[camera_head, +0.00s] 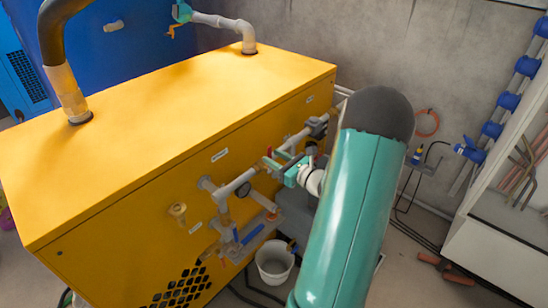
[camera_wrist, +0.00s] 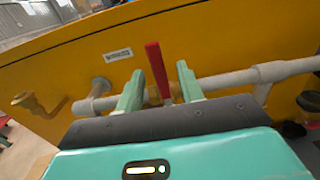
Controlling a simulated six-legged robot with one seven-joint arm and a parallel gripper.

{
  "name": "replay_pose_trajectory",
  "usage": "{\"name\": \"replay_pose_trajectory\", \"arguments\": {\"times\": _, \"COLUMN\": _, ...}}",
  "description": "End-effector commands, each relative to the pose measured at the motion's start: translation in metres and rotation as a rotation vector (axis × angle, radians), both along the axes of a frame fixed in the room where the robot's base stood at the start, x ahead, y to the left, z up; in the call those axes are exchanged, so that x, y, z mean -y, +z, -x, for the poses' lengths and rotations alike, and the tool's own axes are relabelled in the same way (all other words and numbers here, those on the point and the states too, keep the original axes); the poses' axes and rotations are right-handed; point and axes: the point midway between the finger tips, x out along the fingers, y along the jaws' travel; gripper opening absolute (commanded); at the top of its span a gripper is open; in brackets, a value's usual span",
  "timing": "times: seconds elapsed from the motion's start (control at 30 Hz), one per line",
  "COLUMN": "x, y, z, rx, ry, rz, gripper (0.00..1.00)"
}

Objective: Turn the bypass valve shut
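The bypass valve has a red lever (camera_wrist: 157,68) on a grey pipe (camera_wrist: 232,80) along the yellow cabinet's front. In the wrist view the lever stands nearly upright, crossing the pipe's line, with a brass-coloured body at its base. My gripper (camera_wrist: 160,76) is open, with one teal finger on each side of the lever. Gaps show between the lever and both fingers, so I see no grip. In the head view my gripper (camera_head: 284,170) is at the pipe, and only a small bit of red shows there. My arm hides part of the pipework.
The yellow cabinet (camera_head: 170,115) fills the left and middle. A brass fitting (camera_head: 178,210) sticks out left of the pipe. A lower pipe carries a blue handle (camera_head: 252,234). A white bucket (camera_head: 274,262) stands on the floor below. A pale shelf unit (camera_head: 495,240) stands at right.

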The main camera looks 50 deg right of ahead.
Motion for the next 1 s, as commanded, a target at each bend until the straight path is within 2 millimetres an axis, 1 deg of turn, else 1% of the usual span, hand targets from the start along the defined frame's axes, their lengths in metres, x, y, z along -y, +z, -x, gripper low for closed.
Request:
{"name": "replay_pose_trajectory", "arguments": {"times": 0.4, "x": 0.004, "y": 0.000, "z": 0.089, "rx": 0.000, "ry": -0.007, "rz": 0.000, "gripper": 0.37}}
{"name": "replay_pose_trajectory", "arguments": {"times": 0.53, "x": 0.005, "y": 0.000, "z": 0.111, "rx": 0.001, "ry": -0.005, "rz": 0.000, "gripper": 0.37}}
{"name": "replay_pose_trajectory", "arguments": {"times": 0.7, "x": 0.004, "y": 0.000, "z": 0.126, "rx": 0.001, "ry": -0.004, "rz": 0.000, "gripper": 0.37}}
{"name": "replay_pose_trajectory", "arguments": {"times": 1.0, "x": 0.004, "y": 0.000, "z": 0.127, "rx": 0.001, "ry": -0.003, "rz": 0.000, "gripper": 0.37}}
